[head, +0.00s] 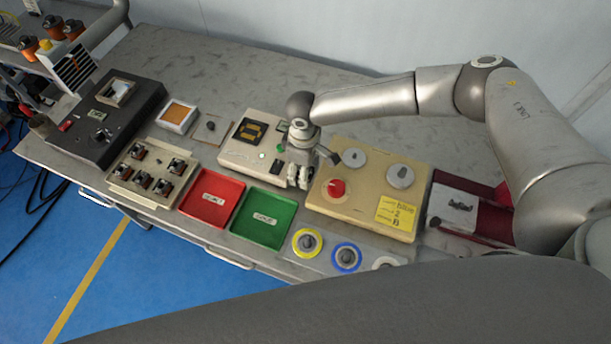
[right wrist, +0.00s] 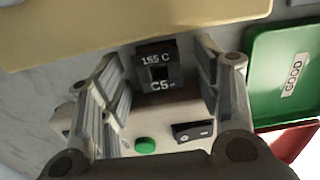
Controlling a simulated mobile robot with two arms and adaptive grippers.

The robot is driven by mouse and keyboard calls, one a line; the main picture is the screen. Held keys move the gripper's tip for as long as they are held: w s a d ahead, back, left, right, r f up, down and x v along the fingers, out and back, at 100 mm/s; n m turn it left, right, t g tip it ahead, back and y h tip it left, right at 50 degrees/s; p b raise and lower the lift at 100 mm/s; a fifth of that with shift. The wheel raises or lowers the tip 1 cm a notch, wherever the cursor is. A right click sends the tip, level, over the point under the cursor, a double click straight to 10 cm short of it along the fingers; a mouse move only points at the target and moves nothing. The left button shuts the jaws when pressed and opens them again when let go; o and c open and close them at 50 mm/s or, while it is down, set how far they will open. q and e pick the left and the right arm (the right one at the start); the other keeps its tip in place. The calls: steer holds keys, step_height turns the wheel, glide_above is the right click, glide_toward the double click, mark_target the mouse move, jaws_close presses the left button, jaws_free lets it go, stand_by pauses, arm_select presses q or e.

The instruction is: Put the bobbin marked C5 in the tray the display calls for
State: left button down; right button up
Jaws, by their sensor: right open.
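The bobbin marked C5 (right wrist: 158,68) is a dark block with a square opening, marked "155 C" and "C5". It lies between the spread fingers of my right gripper (right wrist: 160,88), with visible gaps at both sides. In the head view my right gripper (head: 298,178) is low at the right end of the cream display box (head: 237,155) and hides the bobbin. The display (head: 250,131) has orange figures that I cannot read surely. The green tray (head: 264,218) is empty; its label reads "GOOD" in the right wrist view (right wrist: 290,80). The red tray (head: 211,198) is empty. My left gripper is not in view.
A tan panel (head: 345,212) with knobs and a yellow note stands close right of the gripper. A rack (head: 130,190) with several dark parts stands left of the red tray. The back of the table (head: 230,75) is clear.

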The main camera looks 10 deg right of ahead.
steer(key=c, duration=1.2)
steer(key=shift+r, duration=0.2)
steer(key=shift+r+p, duration=0.85)
steer(key=shift+p, duration=0.2)
steer(key=s+a+r+p, duration=0.2)
steer(key=s+r+p, duration=0.1)
steer(key=s, duration=0.1)
steer(key=s+a+r+p, duration=0.2)
steer(key=s+r+p, duration=0.1)
steer(key=s+r, duration=0.1)
steer(key=s+a+r+p, duration=0.2)
steer(key=s+r+p, duration=0.1)
steer(key=s+r, duration=0.1)
steer(key=shift+s+p, duration=0.3)
